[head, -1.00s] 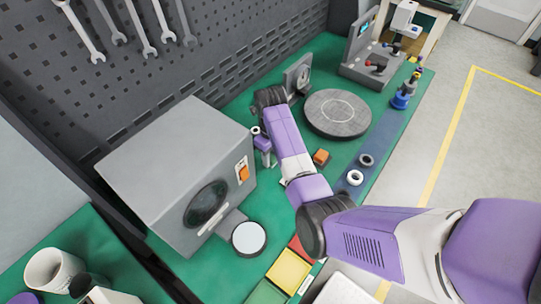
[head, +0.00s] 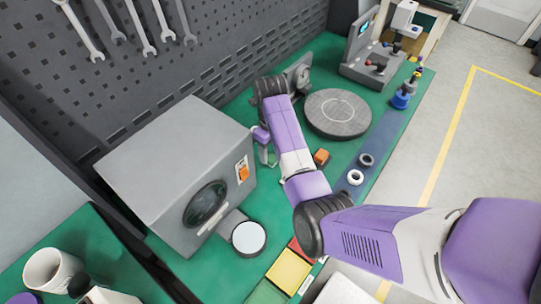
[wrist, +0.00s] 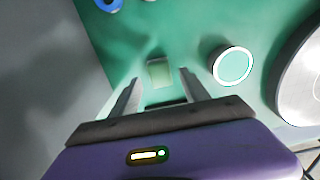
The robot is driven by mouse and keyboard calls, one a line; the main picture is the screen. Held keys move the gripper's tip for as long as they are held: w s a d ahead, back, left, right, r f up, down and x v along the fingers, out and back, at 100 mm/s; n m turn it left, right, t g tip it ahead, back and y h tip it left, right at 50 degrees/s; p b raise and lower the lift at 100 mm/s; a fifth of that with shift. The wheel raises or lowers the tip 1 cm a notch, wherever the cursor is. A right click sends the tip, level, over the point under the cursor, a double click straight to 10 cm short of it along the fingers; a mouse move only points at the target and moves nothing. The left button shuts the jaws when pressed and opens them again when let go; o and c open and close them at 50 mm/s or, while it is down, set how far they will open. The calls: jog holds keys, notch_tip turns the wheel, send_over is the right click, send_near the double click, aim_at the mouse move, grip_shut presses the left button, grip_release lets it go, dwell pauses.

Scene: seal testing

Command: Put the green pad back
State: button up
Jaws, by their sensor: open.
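In the wrist view a small pale green rectangular pad (wrist: 160,72) lies on the green mat, just beyond and between my fingertips. My gripper (wrist: 156,84) is open, a finger on each side of the view, with nothing held. In the head view my gripper (head: 268,155) hangs low over the mat, right of the grey box machine; the small pad cannot be made out there. At the lower edge of the head view is a row of coloured squares: red (head: 299,250), yellow (head: 288,271) and green (head: 266,293). Whether the green square is a pad or a bare place is unclear.
The grey box machine (head: 170,165) stands close left of my gripper. A round grey plate (head: 337,113) and an orange block (head: 321,157) lie to its right. A white-rimmed ring (wrist: 232,65) lies right of the pad in the wrist view. A white-topped disc (head: 248,238) sits in front.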

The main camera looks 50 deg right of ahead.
aim_at(271, 157)
notch_tip(271, 157, up, 9)
jog(key=p, duration=0.1)
jog(key=shift+f, duration=0.1)
dwell(0.7)
